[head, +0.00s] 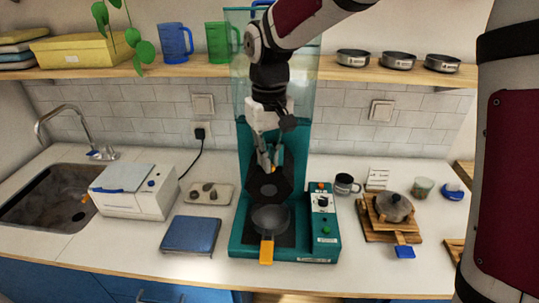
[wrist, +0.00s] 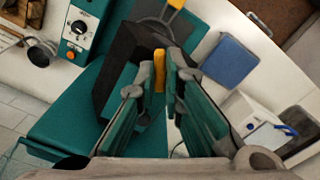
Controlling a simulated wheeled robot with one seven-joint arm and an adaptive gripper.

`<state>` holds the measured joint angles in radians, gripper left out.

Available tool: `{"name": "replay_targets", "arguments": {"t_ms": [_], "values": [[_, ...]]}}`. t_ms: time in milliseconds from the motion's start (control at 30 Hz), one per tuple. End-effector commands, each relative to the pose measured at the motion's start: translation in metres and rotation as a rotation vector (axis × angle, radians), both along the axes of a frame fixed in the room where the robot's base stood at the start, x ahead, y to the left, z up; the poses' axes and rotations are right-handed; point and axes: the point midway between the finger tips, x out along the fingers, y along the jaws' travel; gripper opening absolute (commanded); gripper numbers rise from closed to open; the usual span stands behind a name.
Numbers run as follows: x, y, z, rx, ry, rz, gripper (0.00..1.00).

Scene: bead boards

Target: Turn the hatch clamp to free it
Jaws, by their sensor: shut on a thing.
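The teal machine (head: 248,215) stands in the middle of the counter, with a dark faceted block (head: 268,188) on its front. The hatch clamp, a yellow lever (wrist: 159,70), shows in the wrist view against that dark block (wrist: 118,62). My gripper (wrist: 163,80) is shut on the clamp, one finger on each side of it. In the head view my gripper (head: 268,160) points down at the top of the dark block; the clamp is hard to make out there. A dark pan with a yellow handle (head: 266,250) sits below the block.
A blue pad (head: 191,234) and a white box (head: 135,192) lie left. A pot on wooden boards (head: 393,207) and a mug (head: 345,185) stand right. A shelf (head: 200,69) runs behind.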

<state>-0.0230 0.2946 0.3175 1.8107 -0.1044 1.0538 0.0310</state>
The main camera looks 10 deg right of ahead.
Motion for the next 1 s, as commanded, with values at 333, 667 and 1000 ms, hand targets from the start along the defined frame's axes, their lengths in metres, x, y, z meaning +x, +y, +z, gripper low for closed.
{"name": "replay_targets", "arguments": {"t_ms": [333, 667, 1000], "values": [[0.0003, 0.0002, 0.0020, 0.001, -0.004, 0.327, 0.00], [0.0007, 0.0002, 0.0019, 0.001, -0.005, 0.637, 0.00], [0.0011, 0.0005, 0.0019, 0.000, -0.005, 0.897, 0.00]]}}
